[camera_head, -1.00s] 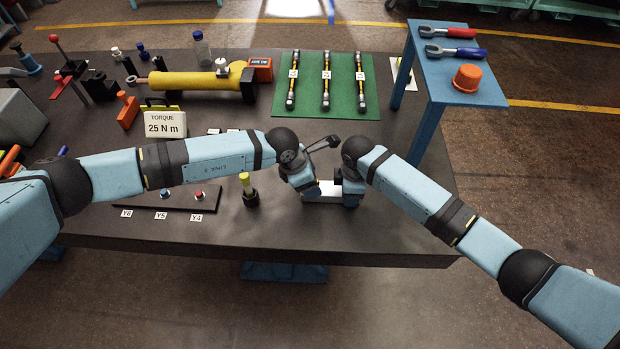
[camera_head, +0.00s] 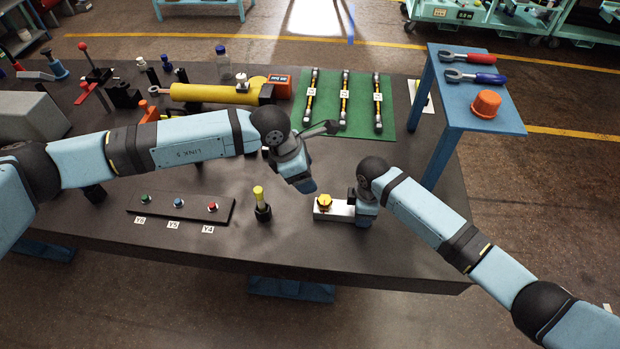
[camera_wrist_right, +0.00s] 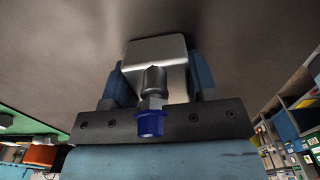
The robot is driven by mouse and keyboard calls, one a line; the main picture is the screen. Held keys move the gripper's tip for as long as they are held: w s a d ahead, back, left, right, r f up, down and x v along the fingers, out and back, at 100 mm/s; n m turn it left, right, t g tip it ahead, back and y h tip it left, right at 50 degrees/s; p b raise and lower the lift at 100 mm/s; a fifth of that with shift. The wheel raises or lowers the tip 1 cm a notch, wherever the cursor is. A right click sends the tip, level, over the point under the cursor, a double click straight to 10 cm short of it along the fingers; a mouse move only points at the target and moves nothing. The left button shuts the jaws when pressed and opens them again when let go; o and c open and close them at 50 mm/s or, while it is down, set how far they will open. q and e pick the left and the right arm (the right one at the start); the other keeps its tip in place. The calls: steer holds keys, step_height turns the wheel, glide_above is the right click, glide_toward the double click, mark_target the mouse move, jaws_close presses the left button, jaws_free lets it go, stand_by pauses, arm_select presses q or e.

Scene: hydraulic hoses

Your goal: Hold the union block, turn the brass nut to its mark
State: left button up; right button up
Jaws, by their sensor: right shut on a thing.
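The silver union block (camera_head: 342,211) lies on the dark bench in the head view. The brass nut (camera_head: 324,202) sits on its left part; a mark on it is too small to make out. My right gripper (camera_head: 362,210) is shut on the block's right end. In the right wrist view the block (camera_wrist_right: 155,48) sits between its blue fingers, with a metal fitting and blue cap (camera_wrist_right: 152,123) in front. My left gripper (camera_head: 304,184) is above and left of the block, apart from the nut. Its fingers are not clear enough to show their opening.
A yellow-topped post (camera_head: 261,200) stands left of the block. A button strip (camera_head: 180,207) lies farther left. A green mat (camera_head: 350,103) with several hoses is behind. A blue side table (camera_head: 480,95) holds wrenches and an orange cap.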

stand_by(0.3)
steer(key=o, duration=1.2)
steer(key=shift+c, duration=0.2)
